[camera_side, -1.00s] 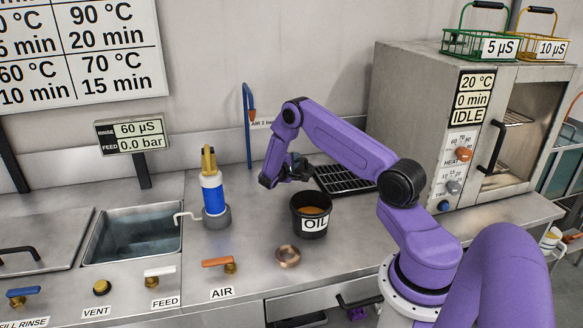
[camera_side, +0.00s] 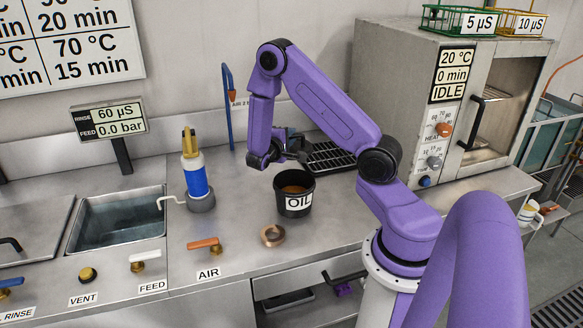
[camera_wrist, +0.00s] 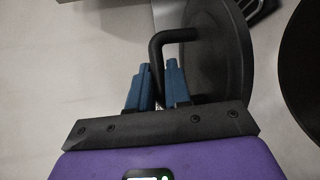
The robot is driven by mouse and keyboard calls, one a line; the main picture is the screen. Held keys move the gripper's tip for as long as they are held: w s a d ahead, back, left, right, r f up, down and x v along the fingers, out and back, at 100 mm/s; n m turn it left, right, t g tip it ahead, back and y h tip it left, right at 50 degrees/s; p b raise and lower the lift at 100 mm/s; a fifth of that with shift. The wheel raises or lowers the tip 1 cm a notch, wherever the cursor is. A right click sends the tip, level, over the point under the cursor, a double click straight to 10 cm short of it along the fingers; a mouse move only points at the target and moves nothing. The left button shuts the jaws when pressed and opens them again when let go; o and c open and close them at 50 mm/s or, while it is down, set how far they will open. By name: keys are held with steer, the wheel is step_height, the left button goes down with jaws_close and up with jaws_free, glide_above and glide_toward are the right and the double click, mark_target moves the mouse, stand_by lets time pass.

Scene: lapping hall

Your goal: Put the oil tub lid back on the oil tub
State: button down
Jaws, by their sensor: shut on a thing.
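The oil tub (camera_side: 294,202) is a black, open tub with a white OIL label and brownish oil inside. It stands upright on the steel bench. My gripper (camera_side: 284,156) is just behind and above it in the side view. In the wrist view my gripper's blue fingers (camera_wrist: 158,84) are shut on the bent black handle of the oil tub lid (camera_wrist: 222,62), a dark round disc. The lid shows small and dark in the side view, partly hard to make out against the gripper. A dark round edge at the right of the wrist view looks like the tub.
A copper-coloured ring (camera_side: 272,236) lies in front of the tub. A black rack (camera_side: 330,157) lies behind it to the right, near the oven (camera_side: 450,100). A blue and white bottle (camera_side: 196,180) stands left, beside the sink (camera_side: 118,215). Bench between bottle and tub is clear.

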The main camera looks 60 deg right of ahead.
steer(key=s+a+r+m+g+y, duration=0.1)
steer(key=s+a+r+m+g, duration=0.15)
steer(key=s+a+r, duration=0.4)
steer(key=s+a+r+m+g, duration=0.1)
steer(key=s+a+r+g, duration=0.2)
steer(key=s+a, duration=0.65)
steer(key=w+d+f, duration=0.8)
steer(key=w+f, duration=0.3)
steer(key=f, duration=0.2)
steer(key=shift+w, duration=0.25)
steer(key=shift+f, duration=0.6)
steer(key=c, duration=1.1)
jaws_free()
steer(key=shift+r, duration=0.2)
